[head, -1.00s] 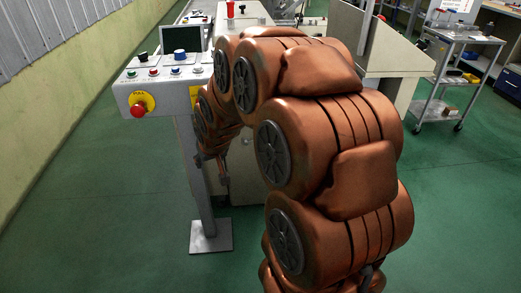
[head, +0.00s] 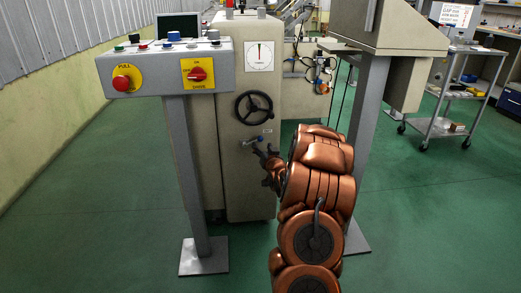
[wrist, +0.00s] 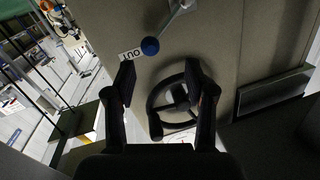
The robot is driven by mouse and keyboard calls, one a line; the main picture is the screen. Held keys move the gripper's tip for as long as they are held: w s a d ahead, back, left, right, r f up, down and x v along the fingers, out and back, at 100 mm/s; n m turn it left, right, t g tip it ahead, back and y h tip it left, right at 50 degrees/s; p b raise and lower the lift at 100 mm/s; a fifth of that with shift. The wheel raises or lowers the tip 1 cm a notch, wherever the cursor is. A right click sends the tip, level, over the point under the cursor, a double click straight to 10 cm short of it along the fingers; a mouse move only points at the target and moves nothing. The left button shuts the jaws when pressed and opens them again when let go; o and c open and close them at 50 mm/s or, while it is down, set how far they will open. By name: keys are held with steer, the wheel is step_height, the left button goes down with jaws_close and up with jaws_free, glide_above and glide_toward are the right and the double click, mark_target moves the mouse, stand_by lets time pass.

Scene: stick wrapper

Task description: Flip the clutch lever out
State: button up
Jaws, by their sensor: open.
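The clutch lever (head: 250,142) is a short metal arm with a blue ball knob, low on the front of the beige machine cabinet, below the black handwheel. Its blue knob (wrist: 150,46) shows in the wrist view just beyond and between my fingertips, beside a white label (wrist: 130,54) reading OUT, seen upside down. My gripper (head: 265,154) is just below and right of the knob in the head view. In the wrist view my gripper (wrist: 160,80) is open and empty, its two dark fingers apart, and no contact with the knob shows.
The black handwheel (head: 254,107) is above the lever. A control panel (head: 165,75) with a red stop button stands on a grey post at left. Another grey post (head: 366,130) stands right of my arm. A tool cart (head: 440,125) is farther right. Green floor is clear at left.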

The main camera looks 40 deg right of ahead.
mark_target(261, 141)
steer(key=shift+s+d+b+x, duration=0.1)
steer(key=shift+d+b+x, duration=0.2)
steer(key=shift+x, duration=1)
steer(key=shift+s+d+b+x, duration=0.1)
steer(key=shift+b+x, duration=0.35)
steer(key=shift+x, duration=0.85)
steer(key=shift+s+d+b+x, duration=0.15)
steer(key=shift+b+x, duration=0.2)
steer(key=shift+x, duration=0.9)
steer(key=shift+w+f, duration=0.15)
steer(key=shift+f, duration=0.05)
steer(key=shift+c, duration=0.3)
jaws_close()
